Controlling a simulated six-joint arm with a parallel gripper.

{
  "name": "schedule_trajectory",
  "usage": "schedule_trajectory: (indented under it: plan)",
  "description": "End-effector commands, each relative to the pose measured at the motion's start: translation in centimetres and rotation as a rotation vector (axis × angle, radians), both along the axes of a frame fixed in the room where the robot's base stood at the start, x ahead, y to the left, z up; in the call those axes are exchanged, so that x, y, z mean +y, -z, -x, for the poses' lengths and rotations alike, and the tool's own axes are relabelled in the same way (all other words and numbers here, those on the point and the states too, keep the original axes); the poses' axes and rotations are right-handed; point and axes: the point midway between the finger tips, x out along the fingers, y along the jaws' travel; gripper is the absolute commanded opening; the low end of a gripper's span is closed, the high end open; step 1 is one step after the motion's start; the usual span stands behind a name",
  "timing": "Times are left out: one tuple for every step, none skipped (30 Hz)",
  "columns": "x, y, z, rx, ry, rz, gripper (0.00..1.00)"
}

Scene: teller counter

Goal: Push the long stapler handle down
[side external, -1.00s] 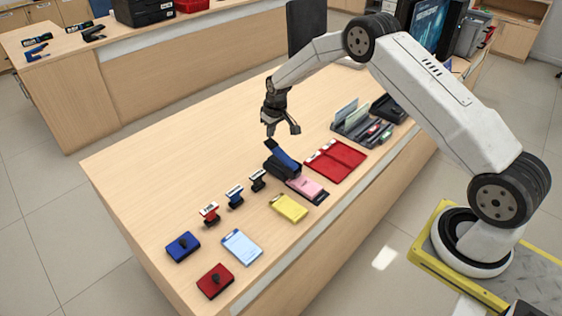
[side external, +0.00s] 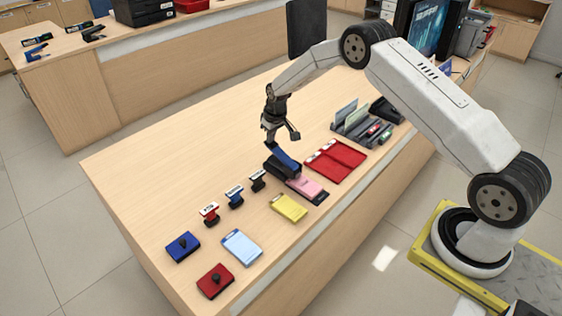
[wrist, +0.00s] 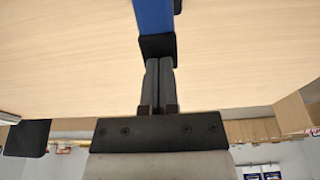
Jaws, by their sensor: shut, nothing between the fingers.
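The long stapler (side external: 284,162) is blue and black and lies on the counter, its dark base under a blue handle. In the wrist view a blue bar with a black end, the stapler handle (wrist: 154,18), reaches in from the top. My gripper (side external: 270,142) is shut and empty, pointing down at the handle's upper-left end. In the wrist view its closed fingers (wrist: 158,68) meet or nearly meet the black end of the handle. I cannot tell whether they press on it.
A pink pad (side external: 306,187) lies beside the stapler, with a red tray (side external: 336,161) to its right. Several stamps, including a black one (side external: 257,181), stand to the left. A yellow pad (side external: 289,208) lies in front.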

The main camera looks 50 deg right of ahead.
Motion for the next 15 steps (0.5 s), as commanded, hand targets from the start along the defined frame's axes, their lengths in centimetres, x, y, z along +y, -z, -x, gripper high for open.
schedule_trajectory:
  plan:
    - [0.0,0.2,0.1,0.002,0.000,0.000,0.00]
    - [0.0,0.3,0.1,0.002,0.000,0.000,0.00]
    - [0.0,0.3,0.1,0.002,0.000,0.000,0.00]
    - [0.0,0.4,0.1,0.002,0.000,0.000,0.00]
    - [0.0,0.5,0.1,0.003,0.000,0.000,0.00]
    - [0.0,0.6,0.1,0.003,0.000,-0.001,0.00]
    - [0.0,0.6,0.1,0.003,0.000,-0.001,0.00]
    - [0.0,0.7,0.1,0.003,0.000,-0.001,0.00]
    - [0.0,0.8,0.1,0.004,0.000,-0.001,0.00]
    - [0.0,0.9,0.1,0.004,0.000,-0.001,0.00]
    - [0.0,1.0,0.1,0.004,0.000,-0.001,0.00]
    - [0.0,1.1,0.1,0.005,0.000,-0.001,0.00]
    - [0.0,1.1,0.1,0.005,0.000,-0.001,0.00]
    - [0.0,1.2,0.1,0.006,0.000,-0.001,0.00]
    - [0.0,1.3,0.2,0.006,0.000,-0.001,0.00]
